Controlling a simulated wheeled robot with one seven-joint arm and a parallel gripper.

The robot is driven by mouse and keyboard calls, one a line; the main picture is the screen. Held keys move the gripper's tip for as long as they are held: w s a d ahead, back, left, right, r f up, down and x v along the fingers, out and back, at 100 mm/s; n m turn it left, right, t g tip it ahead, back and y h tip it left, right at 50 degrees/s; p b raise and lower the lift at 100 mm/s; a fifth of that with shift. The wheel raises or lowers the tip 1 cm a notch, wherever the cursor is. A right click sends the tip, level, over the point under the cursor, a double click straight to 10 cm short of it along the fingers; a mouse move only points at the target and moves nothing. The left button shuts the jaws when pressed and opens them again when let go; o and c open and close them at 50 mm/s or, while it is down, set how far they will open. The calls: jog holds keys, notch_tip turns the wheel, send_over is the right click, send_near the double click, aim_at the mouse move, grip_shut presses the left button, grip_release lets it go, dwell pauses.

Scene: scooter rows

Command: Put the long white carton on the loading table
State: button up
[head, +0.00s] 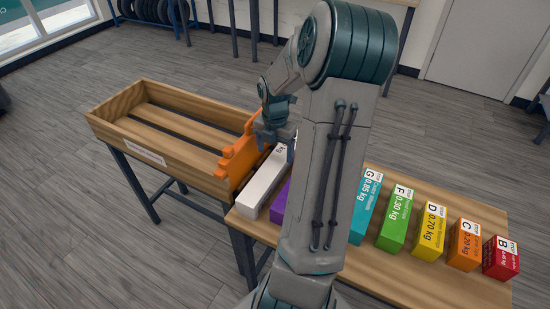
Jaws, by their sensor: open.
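The long white carton (263,186) lies on the wooden tabletop (418,277), at the left end of a row of coloured cartons. My gripper (272,145) is open, just above or at the carton's far end. My arm hides the carton's far right side, and I cannot tell whether the fingers touch it. Left of the carton stands a wooden-rimmed, slatted stand (164,152) on dark legs. It has a small white label, too small to read, and its bed looks empty. I cannot tell which of the two is the loading table.
An orange notched piece (239,156) stands upright between the slatted stand and the white carton. A purple carton (279,203) is right beside the white one. Teal (367,207), green (397,222), yellow (430,230), orange (464,245) and red (501,258) cartons continue rightward. My arm covers the middle.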

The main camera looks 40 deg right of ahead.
aim_at(275, 163)
notch_tip(275, 163, up, 6)
jog(key=s+a+r+m+h, duration=0.1)
jog(key=s+a+r+m, duration=0.15)
jog(key=a+m, duration=0.4)
jog(key=s+a+r+m, duration=0.1)
jog(key=a+r+m, duration=0.25)
jog(key=a, duration=0.55)
jog(key=s+a+r+m+t+y, duration=0.1)
jog(key=s+a+m+t, duration=0.1)
jog(key=s+a+m, duration=0.7)
jog(key=shift+s+a+r+m+p, duration=0.2)
jog(key=shift+s+a+m+p, duration=0.2)
jog(key=shift+a+m, duration=1)
jog(key=shift+d+m, duration=0.3)
jog(key=shift+d, duration=0.05)
